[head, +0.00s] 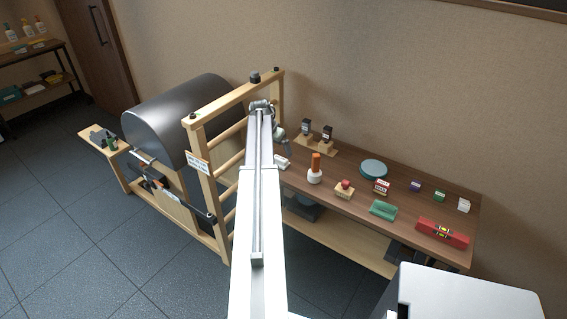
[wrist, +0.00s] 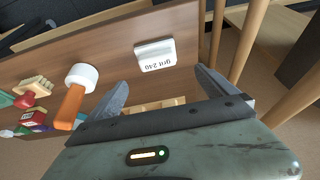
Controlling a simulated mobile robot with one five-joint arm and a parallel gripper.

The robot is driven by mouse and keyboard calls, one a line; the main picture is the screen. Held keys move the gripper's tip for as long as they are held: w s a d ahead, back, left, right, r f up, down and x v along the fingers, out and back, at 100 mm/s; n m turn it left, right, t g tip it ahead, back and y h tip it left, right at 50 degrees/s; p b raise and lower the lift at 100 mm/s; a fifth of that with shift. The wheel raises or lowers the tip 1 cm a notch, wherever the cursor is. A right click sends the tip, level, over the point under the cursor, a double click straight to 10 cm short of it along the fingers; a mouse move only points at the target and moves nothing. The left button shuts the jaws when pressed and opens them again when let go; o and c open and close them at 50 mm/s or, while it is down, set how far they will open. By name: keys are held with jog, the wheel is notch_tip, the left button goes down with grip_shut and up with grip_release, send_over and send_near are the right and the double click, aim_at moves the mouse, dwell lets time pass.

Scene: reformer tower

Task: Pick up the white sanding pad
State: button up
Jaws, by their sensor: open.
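The white sanding pad (wrist: 155,54), marked "grit 240", lies flat on the wooden bench top in the wrist view. It also shows in the head view (head: 282,163), at the bench's left end, partly hidden by my arm. My gripper (wrist: 162,91) is open and empty, its two grey fingers spread wide. In the wrist view the pad lies beyond the fingertips, roughly between their lines, with bare wood around it. In the head view my gripper (head: 281,143) hangs close to the pad; the gap is hard to judge.
A white pot with an orange handle (head: 315,169) stands right of the pad. The wooden ladder frame (head: 215,190) rises close on the left. Two dark devices on wooden stands (head: 327,134) are behind. Several small items, a teal disc (head: 373,168) and a red level (head: 442,233) lie further right.

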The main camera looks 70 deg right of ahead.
aim_at(280, 158)
jog(key=shift+b+x, duration=1.35)
jog(key=shift+x, duration=0.1)
jog(key=b+x, duration=0.2)
jog(key=a+b+x, duration=0.1)
jog(key=b+x, duration=0.2)
jog(key=shift+f, duration=0.25)
jog(key=shift+r, duration=0.15)
jog(key=shift+c, duration=0.6)
jog(key=c, duration=1.5)
jog(key=shift+r+p, duration=0.1)
jog(key=shift+p, duration=0.25)
